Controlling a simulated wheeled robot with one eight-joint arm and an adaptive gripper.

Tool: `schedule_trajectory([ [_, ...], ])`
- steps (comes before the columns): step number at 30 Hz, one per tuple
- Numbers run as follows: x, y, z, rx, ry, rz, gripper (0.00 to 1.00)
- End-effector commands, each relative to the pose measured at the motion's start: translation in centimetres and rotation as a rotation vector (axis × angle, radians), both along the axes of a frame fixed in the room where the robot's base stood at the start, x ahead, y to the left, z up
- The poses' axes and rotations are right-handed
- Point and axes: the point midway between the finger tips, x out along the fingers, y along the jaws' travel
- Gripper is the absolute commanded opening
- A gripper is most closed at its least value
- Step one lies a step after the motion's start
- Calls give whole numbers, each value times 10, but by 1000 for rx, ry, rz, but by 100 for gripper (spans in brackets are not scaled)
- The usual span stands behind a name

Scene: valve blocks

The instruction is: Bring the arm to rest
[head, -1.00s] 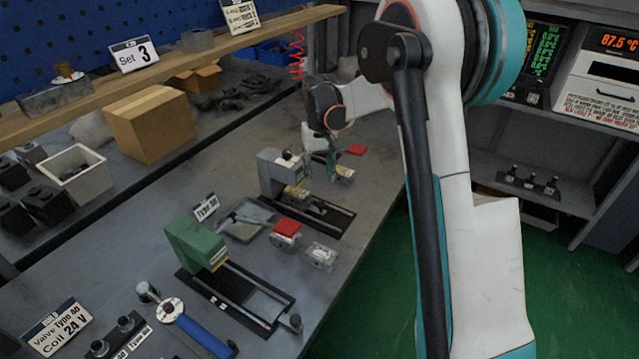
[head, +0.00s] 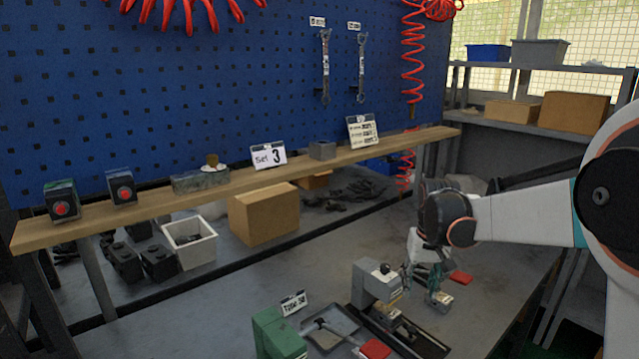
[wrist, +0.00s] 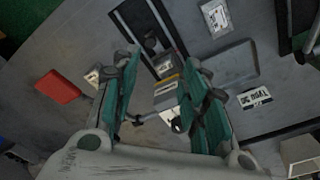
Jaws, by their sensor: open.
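My arm comes in from the right in the head view, and my gripper (head: 430,278) hangs low over the bench beside the grey vise (head: 378,285). In the wrist view its teal fingers (wrist: 158,98) are spread apart with nothing held between them. The grey vise (wrist: 168,92) shows behind and between the fingers. A small metal valve block (head: 440,299) sits right by the fingertips in the head view; whether they touch it cannot be told. A flat red piece (head: 461,278) lies just beyond; it also shows in the wrist view (wrist: 58,87).
A green vise (head: 278,335) and a grey tray (head: 330,328) stand at the near side of the bench. A wooden shelf (head: 225,185) runs above, with a cardboard box (head: 264,213) and a white bin (head: 190,242) below. The bench's middle left is clear.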

Motion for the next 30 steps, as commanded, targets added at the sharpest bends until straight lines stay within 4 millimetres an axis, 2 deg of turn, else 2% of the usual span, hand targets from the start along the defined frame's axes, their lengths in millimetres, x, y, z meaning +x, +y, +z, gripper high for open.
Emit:
schedule_trajectory([
  [1, -14, 4, 12, -1, -19, 5, 41],
  [6, -52, 15, 43, -8, -93, 19, 41],
  [15, -127, 31, 77, -17, -221, 44, 41],
  [22, -184, 41, 84, -22, -320, 63, 41],
  [30, -245, 51, 73, -26, -434, 85, 41],
])
